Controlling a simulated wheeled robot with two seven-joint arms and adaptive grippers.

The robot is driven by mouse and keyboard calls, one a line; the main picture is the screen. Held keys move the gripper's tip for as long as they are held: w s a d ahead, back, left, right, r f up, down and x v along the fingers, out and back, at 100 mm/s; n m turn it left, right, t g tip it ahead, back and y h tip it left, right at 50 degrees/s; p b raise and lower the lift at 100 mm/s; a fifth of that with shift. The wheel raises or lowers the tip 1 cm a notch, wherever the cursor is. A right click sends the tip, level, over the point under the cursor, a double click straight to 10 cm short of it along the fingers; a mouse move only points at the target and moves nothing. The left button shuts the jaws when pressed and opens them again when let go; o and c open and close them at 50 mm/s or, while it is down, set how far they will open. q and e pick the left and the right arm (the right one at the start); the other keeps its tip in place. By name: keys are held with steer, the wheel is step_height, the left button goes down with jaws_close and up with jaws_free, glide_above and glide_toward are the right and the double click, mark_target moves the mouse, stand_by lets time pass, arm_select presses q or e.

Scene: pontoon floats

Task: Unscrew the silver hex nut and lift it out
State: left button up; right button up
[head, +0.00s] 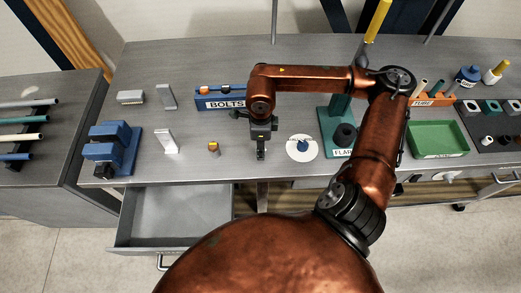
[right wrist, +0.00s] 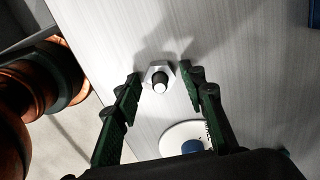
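The silver hex nut (right wrist: 149,72) shows in the right wrist view around a short upright post (right wrist: 159,83) with a pale top, over the grey bench top. My right gripper (right wrist: 160,77) is open, with one dark green finger on each side of the nut. A gap shows between each fingertip and the nut, and nothing is held. In the head view my right gripper (head: 261,154) points down over the front of the bench, and I cannot make out the nut there. My left gripper is not in view.
A white disc with a blue centre (head: 302,147) lies right of the gripper. A small brass-coloured piece (head: 214,148) stands to its left. The blue BOLTS holder (head: 221,103) is behind. A blue vise (head: 110,148) stands at left. An open drawer (head: 172,217) juts out below.

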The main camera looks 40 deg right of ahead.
steer(key=m, duration=0.8)
steer(key=shift+c, duration=0.4)
steer(key=c, duration=0.9)
steer(key=shift+f+n+b, duration=0.1)
steer(key=shift+n+b, duration=0.55)
steer(key=shift+n, duration=0.45)
steer(key=n+b, duration=0.1)
steer(key=n, duration=0.3)
steer(key=n+b, duration=0.1)
steer(key=n, duration=0.3)
steer(key=shift+b, duration=0.3)
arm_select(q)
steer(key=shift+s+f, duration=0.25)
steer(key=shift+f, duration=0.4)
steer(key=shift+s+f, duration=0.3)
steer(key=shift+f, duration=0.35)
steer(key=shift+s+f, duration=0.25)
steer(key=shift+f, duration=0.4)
arm_select(e)
steer(key=shift+n, duration=0.7)
